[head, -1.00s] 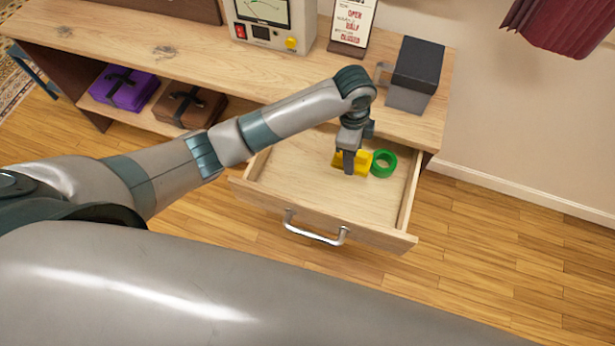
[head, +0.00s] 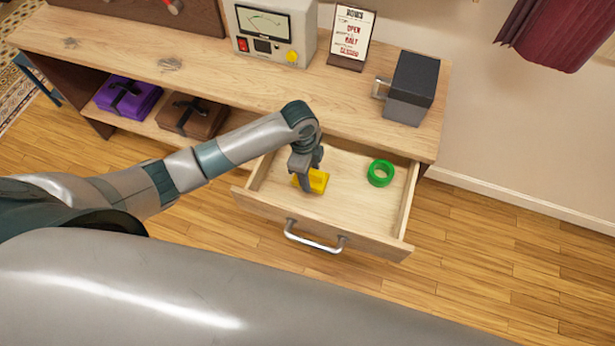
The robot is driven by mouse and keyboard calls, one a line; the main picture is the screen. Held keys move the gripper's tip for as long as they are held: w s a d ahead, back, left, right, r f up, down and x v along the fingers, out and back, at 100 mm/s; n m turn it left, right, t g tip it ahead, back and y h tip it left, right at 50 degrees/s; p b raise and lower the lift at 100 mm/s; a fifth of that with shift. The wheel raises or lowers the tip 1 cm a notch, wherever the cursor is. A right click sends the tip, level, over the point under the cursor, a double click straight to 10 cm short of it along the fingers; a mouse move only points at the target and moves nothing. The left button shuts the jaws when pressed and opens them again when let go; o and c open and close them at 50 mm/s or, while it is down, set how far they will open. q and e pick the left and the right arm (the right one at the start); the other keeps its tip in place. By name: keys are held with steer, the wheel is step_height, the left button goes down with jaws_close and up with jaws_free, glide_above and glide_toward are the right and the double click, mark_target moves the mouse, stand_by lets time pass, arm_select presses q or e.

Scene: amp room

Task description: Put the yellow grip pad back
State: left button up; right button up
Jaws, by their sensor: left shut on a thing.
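The yellow grip pad (head: 318,181) is inside the open wooden drawer (head: 343,193), toward its left side. My left gripper (head: 306,186) comes down on it from above and is shut on it. The fingers hide part of the pad. I cannot tell whether the pad touches the drawer floor or is slightly above it. A green ring (head: 380,173) lies in the drawer on the right, apart from the pad. My right gripper is not in view.
The drawer's metal handle (head: 314,240) faces the front. On the bench top (head: 230,70) stand a meter box (head: 270,45), a sign (head: 352,38) and a dark-topped grey box (head: 410,88). A purple bundle (head: 127,97) and a brown bundle (head: 190,115) lie on the lower shelf. The drawer's middle is clear.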

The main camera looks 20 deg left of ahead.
arm_select(q)
steer(key=shift+a+f, duration=0.2)
steer(key=shift+a, duration=0.15)
steer(key=shift+f, duration=0.15)
step_height(320, 180, down, 3)
steer(key=shift+s+f+p, duration=0.1)
steer(key=shift+f+p, duration=0.05)
steer(key=shift+p, duration=0.4)
steer(key=shift+f, duration=0.25)
steer(key=shift+f, duration=0.2)
steer(key=o, duration=1)
steer(key=shift+o, duration=0.2)
steer(key=shift+r, duration=0.1)
